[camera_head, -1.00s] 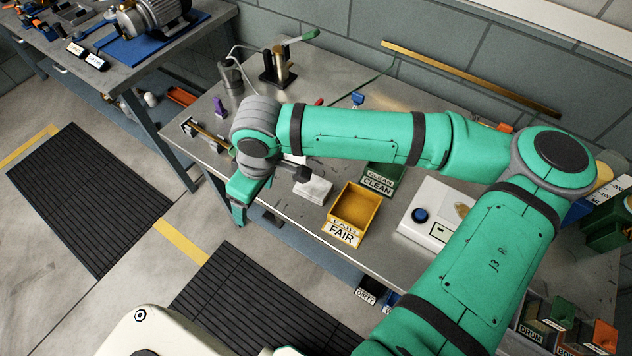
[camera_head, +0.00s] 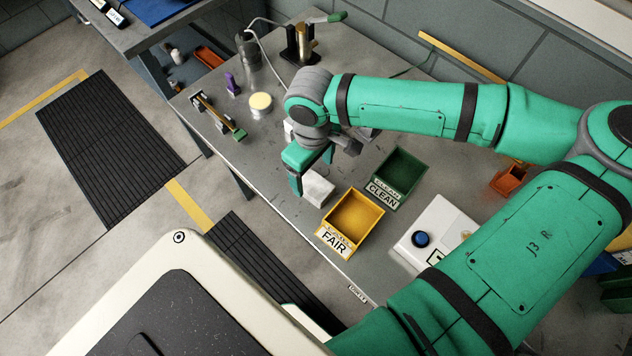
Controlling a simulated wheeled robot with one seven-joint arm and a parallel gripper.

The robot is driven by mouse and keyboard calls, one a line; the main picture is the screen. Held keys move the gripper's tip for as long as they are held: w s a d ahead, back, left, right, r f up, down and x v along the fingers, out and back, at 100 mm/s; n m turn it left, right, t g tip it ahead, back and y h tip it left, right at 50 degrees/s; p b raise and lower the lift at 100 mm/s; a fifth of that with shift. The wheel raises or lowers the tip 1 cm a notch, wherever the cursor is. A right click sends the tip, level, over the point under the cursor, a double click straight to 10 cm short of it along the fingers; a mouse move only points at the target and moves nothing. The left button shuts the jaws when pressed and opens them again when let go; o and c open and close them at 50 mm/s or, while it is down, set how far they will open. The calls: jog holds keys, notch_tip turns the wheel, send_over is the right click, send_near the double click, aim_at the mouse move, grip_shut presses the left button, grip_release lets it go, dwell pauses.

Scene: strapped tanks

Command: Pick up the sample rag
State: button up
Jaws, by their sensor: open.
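A small white block-like piece (camera_head: 318,188), which looks like the folded sample rag, lies on the steel bench left of the yellow FAIR bin. My gripper (camera_head: 311,171) points down just beside and above it, at its upper left in the picture. The jaws are open, with one finger towards the bench's front edge and the other behind.
The yellow FAIR bin (camera_head: 354,218) and green CLEAN bin (camera_head: 399,178) stand right of the white piece. A white box with a blue button (camera_head: 421,239) is farther right. A round yellow-topped tin (camera_head: 261,104) and a brush-like tool (camera_head: 222,118) lie left of my wrist.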

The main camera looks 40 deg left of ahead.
aim_at(316, 185)
jog(key=shift+w+d+f, duration=0.1)
jog(key=shift+w+f, duration=0.05)
jog(key=shift+f, duration=1.7)
jog(key=shift+w+d+f, duration=0.1)
jog(key=shift+f, duration=1.75)
jog(key=c, duration=1.2)
